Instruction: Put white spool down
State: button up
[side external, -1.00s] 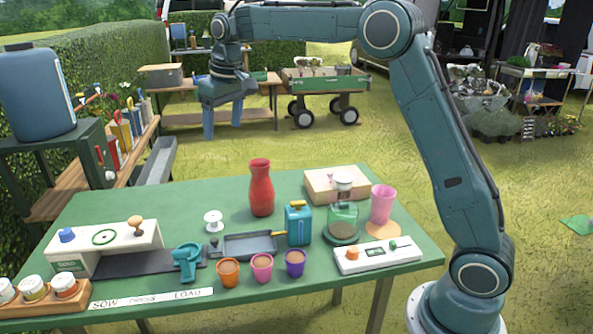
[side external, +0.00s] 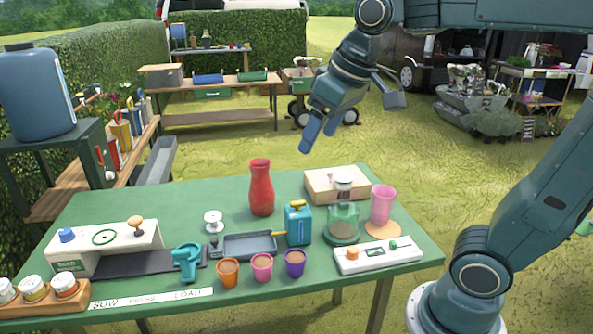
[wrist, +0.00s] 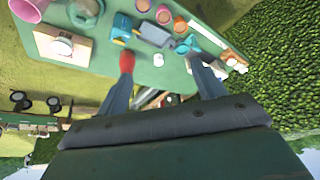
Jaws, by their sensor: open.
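The white spool (side external: 213,222) stands upright on the green table (side external: 120,195), behind the dark pan and left of the red vase. Nothing is holding it. My gripper (side external: 319,133) is above and beyond the table's back edge, up and to the right of the spool, clearly apart from it. Its fingers point down. In the wrist view my gripper (wrist: 164,75) is open, with nothing between its fingers.
The red vase (side external: 261,188) is the tall item nearest the spool. The dark pan (side external: 250,245), blue can (side external: 298,224), pink cup (side external: 382,205) and several small pots crowd the front and right. The table's back left is clear.

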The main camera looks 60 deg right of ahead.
jog(key=s+f+t, duration=0.1)
jog(key=s+f, duration=0.5)
jog(key=s, duration=0.5)
jog(key=shift+s+a+f, duration=0.15)
jog(key=shift+a+f, duration=0.05)
jog(key=shift+a, duration=0.05)
dwell(0.7)
